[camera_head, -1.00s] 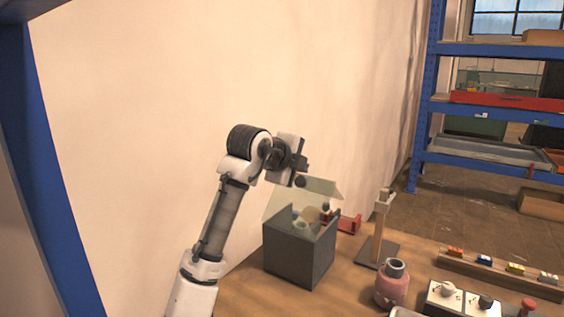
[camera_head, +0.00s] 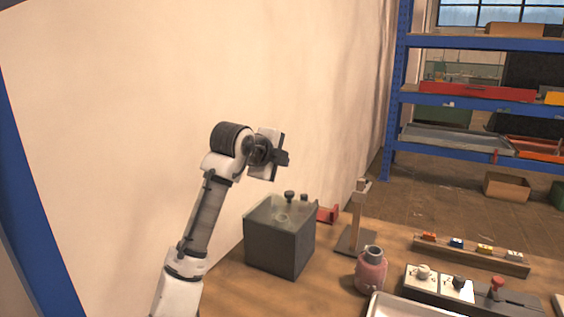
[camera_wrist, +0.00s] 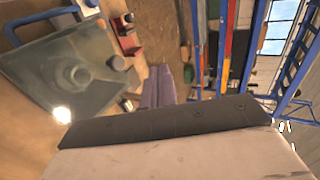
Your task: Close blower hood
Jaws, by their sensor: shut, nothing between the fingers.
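The blower box (camera_head: 279,246) is a dark grey box on the wooden bench. Its clear hood (camera_head: 272,211) lies flat over the top opening, with a dark knob (camera_head: 289,196) near the back edge. In the wrist view the clear hood (camera_wrist: 75,68) shows at the upper left with a bright glint. I see no gap under it, but the views are too coarse to be certain. My gripper (camera_head: 283,157) is shut and empty, above the box and apart from the hood.
A red bracket (camera_head: 327,214) and a wooden stand (camera_head: 357,222) are right of the box. A pink bottle (camera_head: 371,272), a switch panel (camera_head: 455,287) and a rail of coloured blocks (camera_head: 472,258) stand further right. The pale wall (camera_head: 110,130) is close behind my arm.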

